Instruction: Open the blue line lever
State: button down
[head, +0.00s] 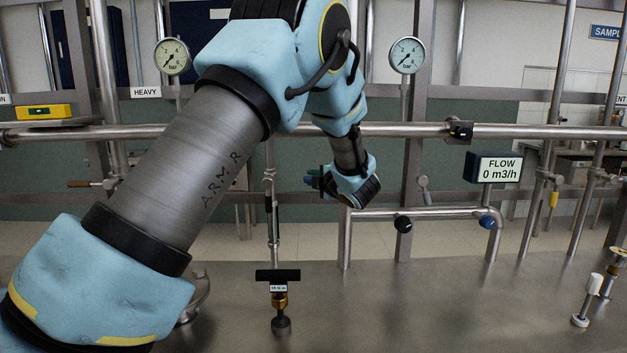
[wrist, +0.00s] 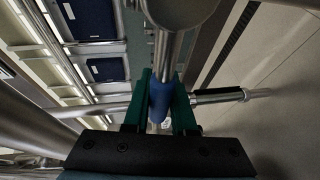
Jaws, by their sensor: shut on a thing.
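My gripper (head: 319,179) is at the middle of the head view, in front of the pipe frame. In the wrist view its two green fingers (wrist: 160,108) are shut on a blue lever handle (wrist: 161,92), one finger on each side. The handle points up in that picture toward a round metal part (wrist: 180,10). In the head view the lever is mostly hidden by my gripper; only a small blue patch shows beside the fingers. Whether its valve is open or closed cannot be told.
A flow display (head: 492,168) reads 0 m3/h. A lever with a yellow handle (head: 553,199) is at right. A black T-handle (head: 278,275) stands on the steel table (head: 420,310).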

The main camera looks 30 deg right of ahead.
jog(key=s+d+f+n+g+h+b, duration=0.2)
jog(key=f+n+b, duration=0.6)
jog(key=b, duration=1.1)
jog(key=shift+s+d+g+h, duration=0.15)
jog(key=shift+d+g+h, duration=0.75)
jog(key=shift+d+h, duration=0.45)
jog(key=shift+d+f, duration=0.1)
jog(key=shift+d, duration=0.05)
jog(key=c, duration=0.7)
grip_release()
jog(key=shift+c, duration=0.2)
jog(key=shift+s, duration=0.1)
jog(key=v, duration=1)
jog(key=shift+s+r+b, duration=0.25)
jog(key=shift+b, duration=0.05)
